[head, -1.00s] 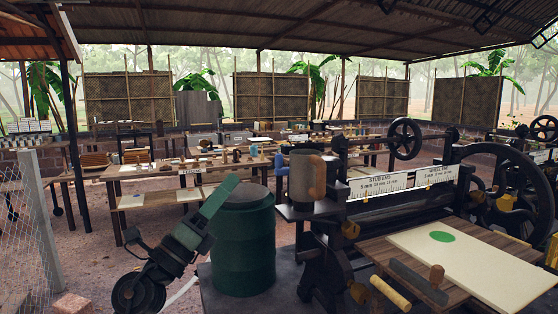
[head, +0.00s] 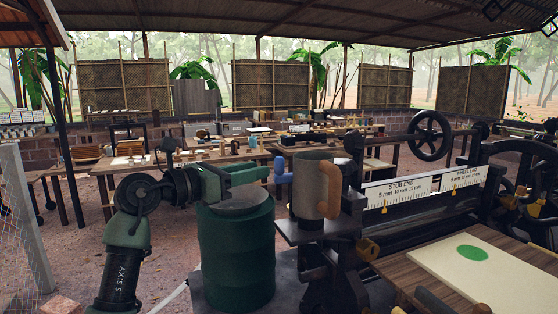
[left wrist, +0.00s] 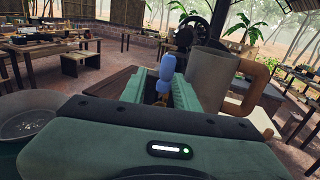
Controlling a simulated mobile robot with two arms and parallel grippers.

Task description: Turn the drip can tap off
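The drip can (head: 312,185) is a grey-brown cylinder with a tan loop handle, standing on a dark stand beside the rollers. A blue tap handle (head: 280,168) sticks out on its left side. My green left gripper (head: 266,172) is level above the drum, pointing right, with its fingertips just left of the tap. In the left wrist view the blue tap handle (left wrist: 166,70) shows between the two green fingers, with a small brass part below it. The fingers look apart; I cannot tell whether they touch the tap. The can (left wrist: 213,75) is just right of them. My right gripper is not in view.
A green drum (head: 237,250) stands directly under my left gripper. The roller machine with its handwheel (head: 430,134) and a white sheet with a green spot (head: 490,262) are on the right. Workbenches with small items stand behind.

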